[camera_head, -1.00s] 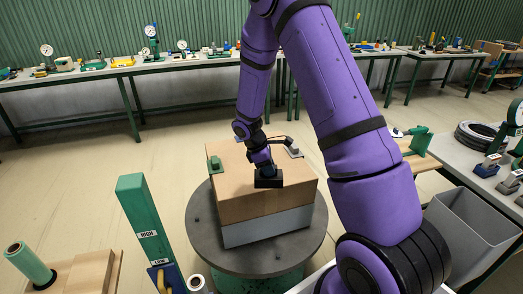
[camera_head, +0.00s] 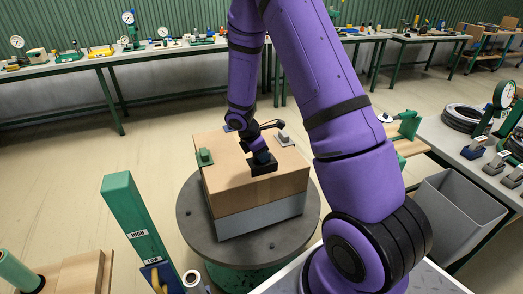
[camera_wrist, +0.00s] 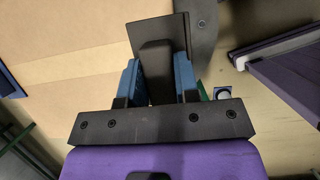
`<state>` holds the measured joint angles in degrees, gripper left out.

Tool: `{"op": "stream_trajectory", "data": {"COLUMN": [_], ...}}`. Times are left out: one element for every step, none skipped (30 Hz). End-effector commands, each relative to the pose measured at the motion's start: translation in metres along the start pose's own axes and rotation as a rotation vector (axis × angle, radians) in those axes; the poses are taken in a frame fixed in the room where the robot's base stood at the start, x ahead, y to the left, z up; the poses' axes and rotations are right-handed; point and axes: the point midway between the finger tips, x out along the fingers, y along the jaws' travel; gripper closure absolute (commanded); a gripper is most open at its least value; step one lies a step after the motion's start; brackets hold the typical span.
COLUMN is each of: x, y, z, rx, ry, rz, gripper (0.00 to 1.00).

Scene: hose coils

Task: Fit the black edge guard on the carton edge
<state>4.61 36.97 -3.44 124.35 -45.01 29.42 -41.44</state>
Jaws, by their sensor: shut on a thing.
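The carton (camera_head: 235,174) is a brown box on a grey block (camera_head: 258,216) on a round turntable. My gripper (camera_head: 262,157) is over the front right part of its top. It is shut on the black edge guard (camera_head: 263,168). In the wrist view the blue fingers of my gripper (camera_wrist: 157,72) clamp the guard's dark middle block, and the guard's flat plate (camera_wrist: 181,30) reaches past them. The carton (camera_wrist: 70,70) is left of and beneath the guard there. Whether the guard touches the carton cannot be told.
A green guard (camera_head: 204,157) sits at the carton's left edge and a grey one (camera_head: 283,139) at the back right. The turntable (camera_head: 195,214) surrounds the stack. A green post (camera_head: 135,220) stands front left, a grey bin (camera_head: 455,211) at right. Benches line the back.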

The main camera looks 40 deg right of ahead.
Motion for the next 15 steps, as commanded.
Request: {"op": "stream_trajectory", "data": {"x": [0.005,0.007,0.01,0.013,0.015,0.018,0.021,0.023,0.026,0.028,0.031,0.034,0.036,0.038,0.041], "y": [0.0,-0.001,0.0,0.0,0.0,0.0,0.0,0.0,0.0,0.0,-0.001,-0.001,-0.001,0.0,0.0], "z": [-0.002,-0.003,-0.005,-0.005,-0.006,-0.007,-0.008,-0.01,-0.011,-0.012,-0.013,-0.014,-0.015,-0.016,-0.017], "rx": [-0.001,-0.001,-0.001,-0.001,0.0,0.0,0.0,0.0,-0.001,-0.001,-0.001,-0.001,0.0,0.001,0.001], "ry": [0.0,0.0,0.0,0.0,0.0,-0.001,-0.001,0.0,0.0,0.0,0.0,-0.001,0.0,0.0,0.0], "rz": [-0.002,-0.002,-0.002,-0.002,-0.002,-0.002,-0.002,-0.002,-0.001,-0.001,-0.002,-0.002,-0.002,-0.002,-0.001], "gripper": [0.95,0.95,0.95,0.95,0.95,0.95,0.95,0.95,0.95,0.95,0.95,0.95,0.95,0.95,0.95]}}
